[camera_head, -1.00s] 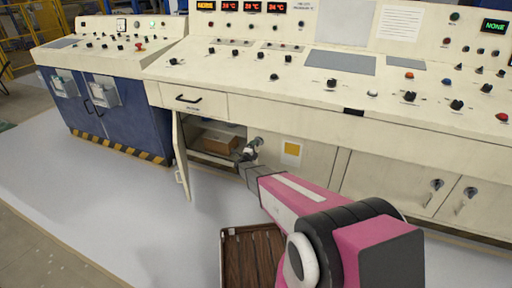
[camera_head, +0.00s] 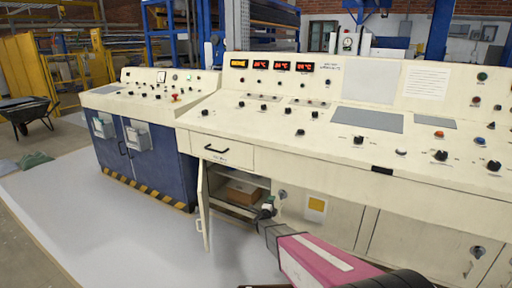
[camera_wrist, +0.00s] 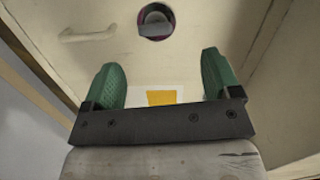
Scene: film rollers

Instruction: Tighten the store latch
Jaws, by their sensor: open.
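The store latch (camera_wrist: 155,20) is a round dark-rimmed recess with a grey metal piece in it, at the top centre of the wrist view. It shows in the head view (camera_head: 283,193) as a small round fitting on the cream cabinet door left of a yellow label (camera_head: 317,205). My gripper (camera_wrist: 162,75) has two green fingers, spread apart with nothing between them. The latch lies beyond the fingertips, between their lines, and is apart from them. In the head view my gripper (camera_head: 267,207) is just left of the latch.
A cabinet door (camera_head: 204,212) stands open to the left, with a brown box (camera_head: 243,191) inside. A pale handle (camera_wrist: 88,34) is left of the latch in the wrist view. The control desk (camera_head: 300,150) overhangs the doors.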

